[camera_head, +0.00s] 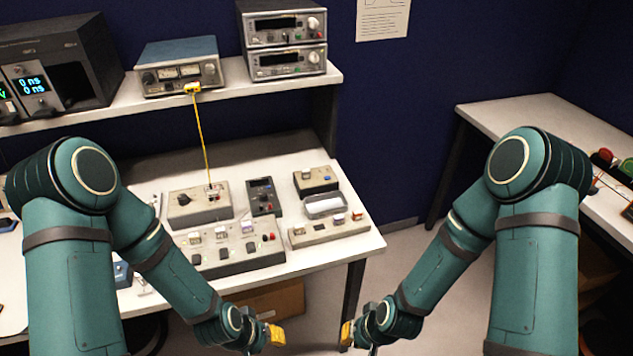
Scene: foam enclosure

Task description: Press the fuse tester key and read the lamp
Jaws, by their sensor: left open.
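Several small instrument boxes lie on the white bench (352,246), and I cannot tell for sure which is the fuse tester. One is a beige box with a dark knob (189,212) and a yellow cable plugged in. A wide grey panel (238,264) and a narrow beige strip (317,236) lie nearer. No lit lamp can be made out on them. My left gripper (275,335), yellow-tipped and open, is low in front of the bench, apart from the boxes. My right gripper (348,334) is low beside it; its opening is unclear.
A shelf (236,92) behind the bench holds a blue-topped meter (181,68), stacked instruments (285,40) and a black unit with displays (60,65). A second table (530,118) stands right; floor between is clear. A cardboard box (272,300) is below.

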